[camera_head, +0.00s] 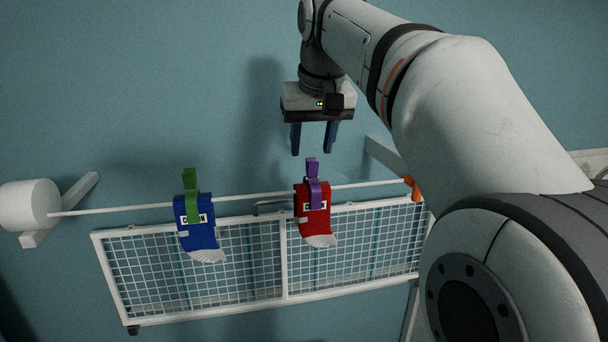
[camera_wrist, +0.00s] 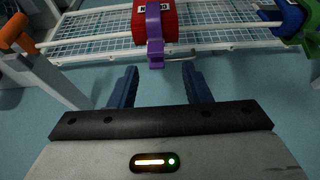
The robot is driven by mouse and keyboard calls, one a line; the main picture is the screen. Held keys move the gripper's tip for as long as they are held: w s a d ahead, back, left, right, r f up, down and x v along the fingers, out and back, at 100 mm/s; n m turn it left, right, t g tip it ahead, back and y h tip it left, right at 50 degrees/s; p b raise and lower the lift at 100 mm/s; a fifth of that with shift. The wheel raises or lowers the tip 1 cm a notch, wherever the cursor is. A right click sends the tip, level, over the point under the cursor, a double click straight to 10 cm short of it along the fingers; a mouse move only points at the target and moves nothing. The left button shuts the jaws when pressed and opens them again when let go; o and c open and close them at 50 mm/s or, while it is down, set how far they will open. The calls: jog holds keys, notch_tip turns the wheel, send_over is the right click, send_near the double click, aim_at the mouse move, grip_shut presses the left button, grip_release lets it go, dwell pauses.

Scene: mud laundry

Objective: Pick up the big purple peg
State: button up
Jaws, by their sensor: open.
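The big purple peg (camera_head: 312,183) clips a red sock (camera_head: 314,213) onto a thin white rod (camera_head: 253,195) in the head view. In the wrist view the purple peg (camera_wrist: 154,36) hangs just beyond the fingertips, roughly midway between them, with the red sock (camera_wrist: 178,22) behind it. My gripper (camera_head: 313,152) points down above the peg in the head view, its two blue fingers apart and empty. In the wrist view my gripper (camera_wrist: 160,72) also shows open, with nothing between the fingers.
A green peg (camera_head: 190,195) holds a blue sock (camera_head: 197,228) on the rod to the left. A white mesh rack (camera_head: 284,258) lies below. A white roll (camera_head: 30,205) is at the rod's left end, an orange end piece (camera_head: 413,189) at its right. The wall behind is bare.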

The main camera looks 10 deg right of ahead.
aim_at(312, 161)
jog(key=p+x, duration=0.1)
jog(key=x, duration=0.4)
jog(key=shift+d+f, duration=0.2)
grip_shut()
